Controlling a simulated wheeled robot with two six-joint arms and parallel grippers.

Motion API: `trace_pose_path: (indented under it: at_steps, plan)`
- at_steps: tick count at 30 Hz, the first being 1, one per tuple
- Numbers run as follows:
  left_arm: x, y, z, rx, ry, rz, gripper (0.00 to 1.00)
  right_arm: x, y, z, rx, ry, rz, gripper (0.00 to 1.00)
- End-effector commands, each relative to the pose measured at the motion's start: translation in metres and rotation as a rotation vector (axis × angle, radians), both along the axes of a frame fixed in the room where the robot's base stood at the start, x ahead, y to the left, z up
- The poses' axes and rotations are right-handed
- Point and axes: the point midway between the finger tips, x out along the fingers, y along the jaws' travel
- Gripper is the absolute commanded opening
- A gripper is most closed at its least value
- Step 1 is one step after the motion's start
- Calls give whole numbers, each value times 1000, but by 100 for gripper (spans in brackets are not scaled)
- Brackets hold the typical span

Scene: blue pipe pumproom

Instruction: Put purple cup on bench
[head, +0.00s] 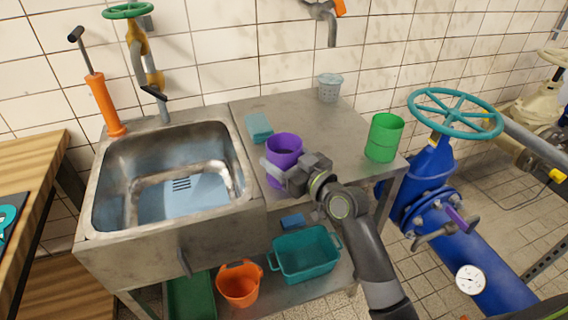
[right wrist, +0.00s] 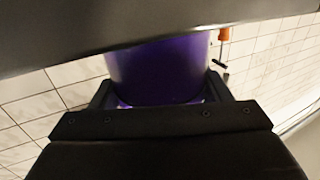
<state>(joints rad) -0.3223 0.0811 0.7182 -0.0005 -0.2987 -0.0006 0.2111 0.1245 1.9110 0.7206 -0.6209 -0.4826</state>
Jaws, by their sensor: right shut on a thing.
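The purple cup (head: 284,148) is upright at the front left part of the grey metal bench (head: 290,118), just right of the sink. My right gripper (head: 278,172) is shut on the purple cup. In the right wrist view the purple cup (right wrist: 158,72) fills the space between the two fingers (right wrist: 160,98). I cannot tell whether the cup's base touches the bench top. My left gripper is not in view.
A green cup (head: 384,138) stands at the bench's right edge. The sink (head: 170,180) adjoins on the left. A teal valve wheel (head: 455,112) is at right. The bench's back middle is clear.

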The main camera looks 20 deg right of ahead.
Motion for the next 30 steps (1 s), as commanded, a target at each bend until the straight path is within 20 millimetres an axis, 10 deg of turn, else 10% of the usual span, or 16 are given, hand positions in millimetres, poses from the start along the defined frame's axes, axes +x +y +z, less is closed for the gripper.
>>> trace_pose_path:
  at_steps: [10,30]
  plan:
    - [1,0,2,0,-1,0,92,0,0,7,0,-2,1,46]
    - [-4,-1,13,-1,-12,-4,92,-4,-1,98,-2,1,3,46]
